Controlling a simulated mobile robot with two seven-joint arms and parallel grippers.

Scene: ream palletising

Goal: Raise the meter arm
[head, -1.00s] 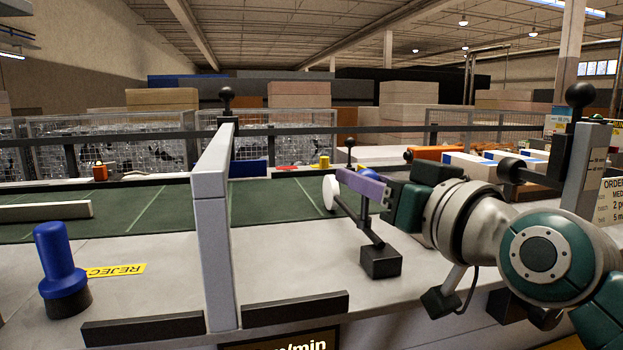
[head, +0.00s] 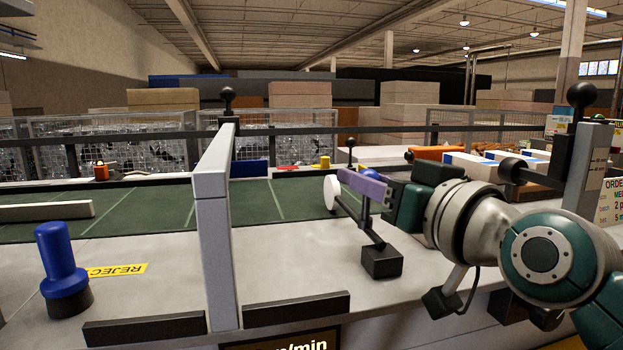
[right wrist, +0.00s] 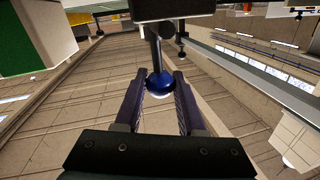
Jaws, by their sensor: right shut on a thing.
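The meter arm (head: 347,208) is a thin dark lever with a white wheel (head: 331,192) at its left end. It is carried on a post with a dark block base (head: 381,262) on the grey deck. The wheel is at the green belt; I cannot tell whether it touches it. My right gripper (head: 362,187) is at the lever, its purple fingers partly covering it. In the right wrist view, its fingers (right wrist: 159,92) are shut on a blue ball knob (right wrist: 159,82) on a short stem. My left gripper is out of view.
A grey upright divider (head: 212,220) stands left of the meter arm. Beyond it are a blue push button (head: 60,265) and a yellow REJECT label (head: 118,270). The green belt (head: 150,212) runs behind. Wrapped reams (head: 475,166) lie at right, near a black-knobbed post (head: 585,165).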

